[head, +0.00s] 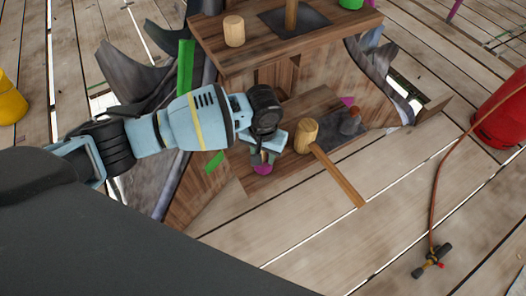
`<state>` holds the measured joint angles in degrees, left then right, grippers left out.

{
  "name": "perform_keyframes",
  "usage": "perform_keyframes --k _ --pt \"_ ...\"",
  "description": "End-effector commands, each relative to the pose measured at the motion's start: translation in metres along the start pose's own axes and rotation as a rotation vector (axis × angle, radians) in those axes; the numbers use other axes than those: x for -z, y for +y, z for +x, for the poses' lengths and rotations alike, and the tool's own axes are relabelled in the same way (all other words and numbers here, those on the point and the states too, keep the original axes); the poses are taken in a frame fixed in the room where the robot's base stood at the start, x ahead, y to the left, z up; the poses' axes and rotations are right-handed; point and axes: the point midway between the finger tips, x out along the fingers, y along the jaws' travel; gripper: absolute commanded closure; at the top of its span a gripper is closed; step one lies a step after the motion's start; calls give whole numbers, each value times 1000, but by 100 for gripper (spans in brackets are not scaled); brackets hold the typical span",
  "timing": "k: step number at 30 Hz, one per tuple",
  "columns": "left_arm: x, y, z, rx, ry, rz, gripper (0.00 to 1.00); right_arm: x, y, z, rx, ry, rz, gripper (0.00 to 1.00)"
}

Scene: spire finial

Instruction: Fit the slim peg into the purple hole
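My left gripper (264,156) points down over the near left part of the lower wooden step (268,182). A purple patch (262,169) shows on the step just below its fingertips. The fingers look close together, but whether a slim peg is between them is too small to tell. A second purple patch (348,101) lies at the back of the step. I cannot tell which patch marks the hole. An upright wooden post (291,14) stands on the upper step's dark plate, with a short thick wooden cylinder (234,30) to its left. My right gripper is not in view.
A wooden mallet (307,134) lies just right of my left gripper, its handle overhanging the front edge. A red canister (502,115) and hose (435,190) are at the right. The front floor is mostly clear.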

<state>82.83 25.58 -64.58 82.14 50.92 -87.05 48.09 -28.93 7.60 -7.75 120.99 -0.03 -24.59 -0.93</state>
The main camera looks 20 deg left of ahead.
Motion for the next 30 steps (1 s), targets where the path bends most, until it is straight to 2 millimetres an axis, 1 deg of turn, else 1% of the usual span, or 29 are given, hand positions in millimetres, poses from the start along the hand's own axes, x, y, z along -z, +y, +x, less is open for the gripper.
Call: perform_keyframes --k 8,11,14,24,27,30 --pt "0 0 0 0 0 0 63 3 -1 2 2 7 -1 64" --pt "1 0 -4 -1 1 1 63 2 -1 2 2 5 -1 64" --pt "0 0 -16 -1 1 0 63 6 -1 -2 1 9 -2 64" --pt "1 0 -84 -2 3 0 63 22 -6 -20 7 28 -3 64" --pt "1 0 -100 -2 2 0 63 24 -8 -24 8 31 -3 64" --pt "0 0 -112 -1 2 0 63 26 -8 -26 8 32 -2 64"
